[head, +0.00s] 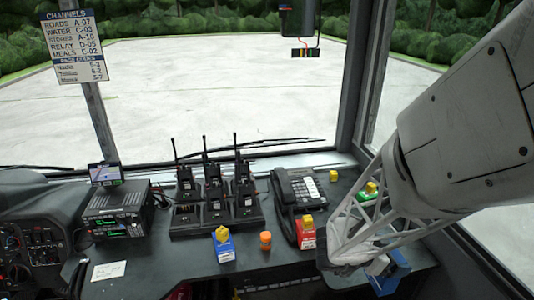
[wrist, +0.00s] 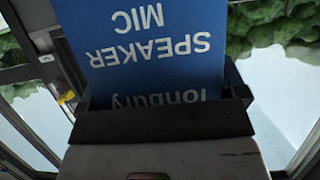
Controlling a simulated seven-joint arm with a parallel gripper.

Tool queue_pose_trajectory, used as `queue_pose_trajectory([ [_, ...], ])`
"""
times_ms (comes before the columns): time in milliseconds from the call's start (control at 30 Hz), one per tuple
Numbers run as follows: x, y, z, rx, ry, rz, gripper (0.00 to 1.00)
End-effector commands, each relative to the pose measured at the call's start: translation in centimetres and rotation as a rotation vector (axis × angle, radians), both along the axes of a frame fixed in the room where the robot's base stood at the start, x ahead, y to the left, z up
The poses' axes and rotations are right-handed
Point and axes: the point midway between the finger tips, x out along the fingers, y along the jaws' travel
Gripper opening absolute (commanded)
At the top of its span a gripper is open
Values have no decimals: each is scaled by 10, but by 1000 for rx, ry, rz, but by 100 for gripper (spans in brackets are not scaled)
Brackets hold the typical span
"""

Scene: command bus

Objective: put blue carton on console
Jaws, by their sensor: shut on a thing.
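A blue carton (wrist: 150,28) printed "SPEAKER MIC" fills the top middle of the wrist view. My gripper (wrist: 162,92) is shut on it, with a dark finger at each side of the carton. In the head view, my gripper (head: 376,264) is at the lower right, at the right part of the console (head: 150,268). Part of the held blue carton (head: 392,278) shows below it; the arm hides the rest. I cannot tell whether the carton touches the console.
Another blue box (head: 223,246) with a yellow piece on top stands on the console, beside an orange item (head: 265,240). A red box (head: 306,233), a desk phone (head: 297,197) and a radio rack (head: 214,205) stand nearby. A note (head: 109,270) lies left.

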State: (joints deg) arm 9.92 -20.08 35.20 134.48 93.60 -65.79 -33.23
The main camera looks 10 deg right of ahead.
Motion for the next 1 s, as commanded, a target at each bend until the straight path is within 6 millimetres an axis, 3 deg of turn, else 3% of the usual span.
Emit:
queue_pose_trajectory([
  [167,0,0,-9,0,-2,-1,62],
  [633,5,-3,-10,0,-2,0,62],
  [767,16,-10,-11,0,-1,-2,62],
  [1000,53,-31,-15,0,-1,-2,62],
])
